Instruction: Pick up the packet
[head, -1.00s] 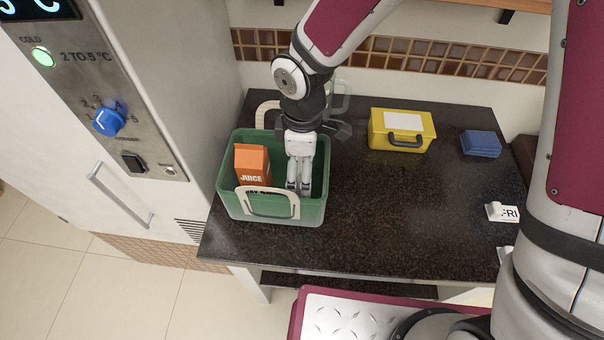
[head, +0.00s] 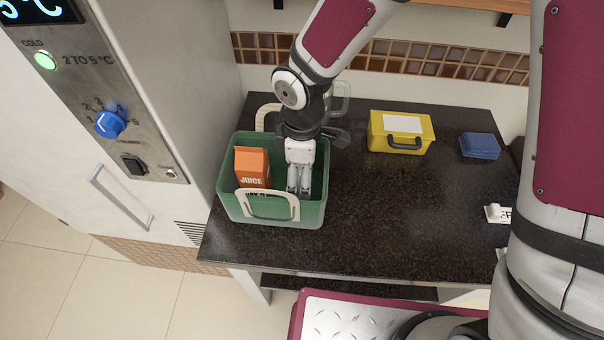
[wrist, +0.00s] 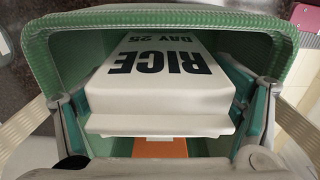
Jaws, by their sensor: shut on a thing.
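The packet (wrist: 160,85) is white with black print, "RICE" and "DAY 25", upside down in the wrist view. It lies inside a green crate (head: 315,214) with cream handles. My gripper (head: 299,190) reaches down into the crate from above, right of the juice carton. In the wrist view its fingers stand on both sides of the packet, shut on it.
An orange juice carton (head: 252,168) stands in the crate's left part. A yellow case (head: 400,132) and blue stacked items (head: 480,146) stand farther right on the dark counter (head: 400,220). A cold cabinet (head: 195,90) rises close on the left. The counter's middle is clear.

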